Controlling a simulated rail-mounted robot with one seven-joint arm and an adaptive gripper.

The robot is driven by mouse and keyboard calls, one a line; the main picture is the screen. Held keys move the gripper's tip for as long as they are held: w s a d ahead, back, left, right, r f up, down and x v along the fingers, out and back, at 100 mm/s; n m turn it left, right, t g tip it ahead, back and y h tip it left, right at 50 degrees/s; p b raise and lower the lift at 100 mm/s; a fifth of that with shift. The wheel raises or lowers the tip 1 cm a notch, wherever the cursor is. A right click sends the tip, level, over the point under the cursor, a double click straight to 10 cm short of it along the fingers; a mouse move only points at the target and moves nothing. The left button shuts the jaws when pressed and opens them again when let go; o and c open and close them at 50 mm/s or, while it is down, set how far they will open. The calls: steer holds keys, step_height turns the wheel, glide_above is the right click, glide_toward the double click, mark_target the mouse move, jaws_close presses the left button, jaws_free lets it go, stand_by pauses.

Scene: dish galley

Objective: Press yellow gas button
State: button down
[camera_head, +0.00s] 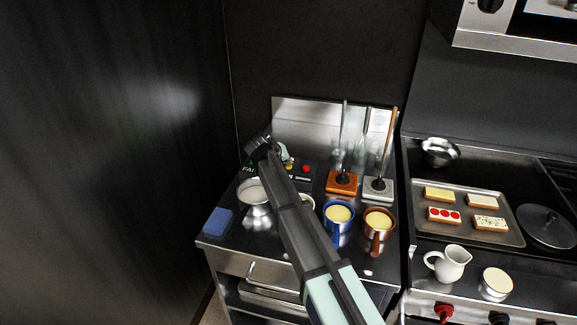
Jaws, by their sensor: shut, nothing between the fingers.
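A dark control panel (304,179) lies at the back left of the steel counter, with partly covered lettering at its left end. A red button (306,168) shows on it, and a small yellow-orange button (292,168) sits just left of the red one, close beside my arm. My arm crosses from the lower right up to the panel, and its wrist bends over there. A pale teal part of my arm shows just above the panel. My gripper's fingers are hidden behind the arm, so I cannot tell whether they touch a button.
A blue pot (337,227) and a copper pot (379,234) stand right. Behind them, tools stand in an orange holder (342,181) and a grey holder (378,188). A dark wall closes the left.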

steer(key=shift+r, duration=0.85)
steer(key=shift+r+p, duration=0.15)
steer(key=shift+p, duration=0.15)
steer(key=shift+r+p, duration=0.8)
steer(key=shift+r, duration=1.55)
